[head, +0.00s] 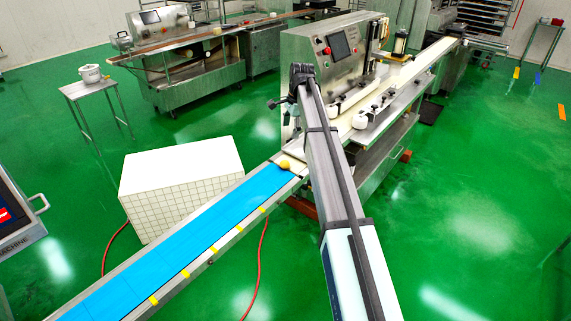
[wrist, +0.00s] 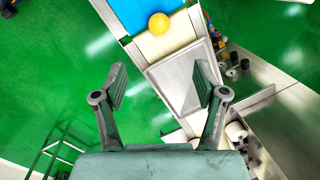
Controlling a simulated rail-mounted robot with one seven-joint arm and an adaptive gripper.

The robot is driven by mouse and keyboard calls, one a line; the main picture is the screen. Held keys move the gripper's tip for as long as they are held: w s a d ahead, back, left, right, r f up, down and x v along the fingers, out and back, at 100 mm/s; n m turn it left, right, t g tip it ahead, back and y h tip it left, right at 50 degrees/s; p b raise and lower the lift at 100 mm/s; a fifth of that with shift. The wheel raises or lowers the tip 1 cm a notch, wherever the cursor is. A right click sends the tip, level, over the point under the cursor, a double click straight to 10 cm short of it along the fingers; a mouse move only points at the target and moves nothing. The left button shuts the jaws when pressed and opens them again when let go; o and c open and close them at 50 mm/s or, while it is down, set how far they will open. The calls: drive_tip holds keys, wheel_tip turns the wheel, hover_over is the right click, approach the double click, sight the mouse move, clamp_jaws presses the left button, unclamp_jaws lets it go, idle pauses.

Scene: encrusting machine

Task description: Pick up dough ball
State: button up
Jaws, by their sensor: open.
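The dough ball (head: 285,164) is a small yellow-orange ball at the far end of the blue conveyor belt (head: 200,235) in the head view. In the wrist view the dough ball (wrist: 159,23) sits at the top, near where the blue belt (wrist: 150,6) meets a cream-coloured strip. My gripper (wrist: 160,85) is open and empty, its two fingers wide apart. The ball lies beyond the fingertips, apart from them. In the head view my arm reaches up to the machine, and the fingers cannot be made out there.
The encrusting machine (head: 325,50) stands just beyond the belt's end, close to my arm. A white tiled block (head: 180,175) stands left of the belt. A small table (head: 90,90) with a white pot (head: 90,73) is further left. Green floor is open at the right.

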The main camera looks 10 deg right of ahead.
drive_tip(key=p, duration=0.3)
hover_over(285, 161)
drive_tip(key=f, duration=1.2)
drive_tip(key=shift+s+d, duration=0.3)
drive_tip(key=shift+w+a+f+p, duration=0.15)
drive_tip(key=shift+f+p, duration=0.4)
drive_tip(key=shift+f, duration=0.8)
drive_tip(key=shift+w+a+f+p, duration=0.1)
drive_tip(key=shift+f+p, duration=0.4)
drive_tip(key=shift+f, duration=0.8)
drive_tip(key=c, duration=1.2)
